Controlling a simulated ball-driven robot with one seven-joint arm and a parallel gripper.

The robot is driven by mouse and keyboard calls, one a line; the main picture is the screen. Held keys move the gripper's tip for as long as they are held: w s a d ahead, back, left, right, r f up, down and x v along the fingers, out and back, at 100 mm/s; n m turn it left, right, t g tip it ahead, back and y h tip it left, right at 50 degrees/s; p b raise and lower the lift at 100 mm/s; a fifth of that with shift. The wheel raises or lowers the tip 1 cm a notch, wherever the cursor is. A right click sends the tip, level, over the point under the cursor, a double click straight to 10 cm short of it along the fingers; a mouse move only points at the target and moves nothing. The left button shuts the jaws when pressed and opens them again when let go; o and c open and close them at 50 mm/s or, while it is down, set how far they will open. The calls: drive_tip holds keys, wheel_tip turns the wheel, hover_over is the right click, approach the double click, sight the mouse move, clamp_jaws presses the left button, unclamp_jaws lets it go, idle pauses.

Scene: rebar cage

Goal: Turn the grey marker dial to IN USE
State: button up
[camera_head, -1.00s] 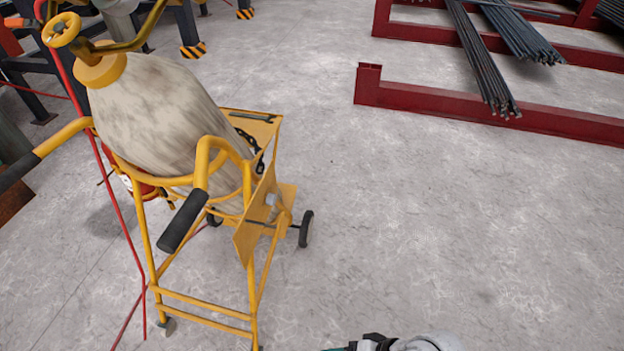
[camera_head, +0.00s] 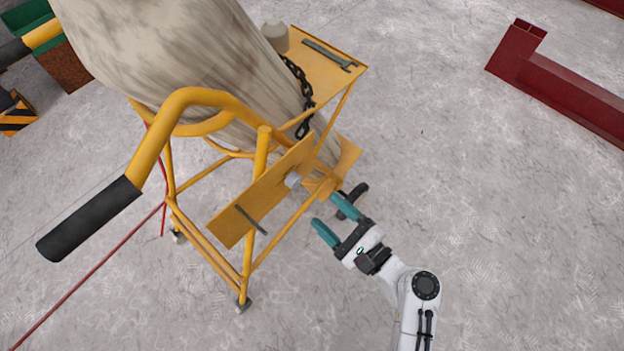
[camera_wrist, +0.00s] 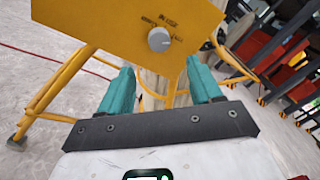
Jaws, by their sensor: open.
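The grey marker dial (camera_wrist: 158,40) is a small round knob on a yellow plate (camera_wrist: 110,22) in the wrist view. Lettering above it appears to read IN USE, with other small words to its left; its pointer is too small to read. In the head view the dial (camera_head: 292,181) sticks out from the plate on the cart's side. My gripper (camera_head: 334,215) has teal fingers, spread apart and empty. It is to the right of the plate, apart from the dial. In the wrist view my gripper (camera_wrist: 164,85) has its fingertips below the dial, one on each side.
The yellow cart (camera_head: 262,160) carries a large mottled cylinder (camera_head: 190,60). A black chain (camera_head: 303,100) and a wrench (camera_head: 325,55) are at its shelf. A black-gripped handle (camera_head: 90,218) juts left. A red beam (camera_head: 560,85) lies at upper right.

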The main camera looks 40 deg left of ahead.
sight(298, 184)
drive_tip(key=a, duration=0.3)
drive_tip(key=w+a, duration=0.1)
drive_tip(key=a, duration=0.5)
drive_tip(key=shift+w+a+b, duration=0.15)
drive_tip(key=shift+b, duration=0.15)
drive_tip(key=c, duration=1)
drive_tip(key=shift+c, duration=0.2)
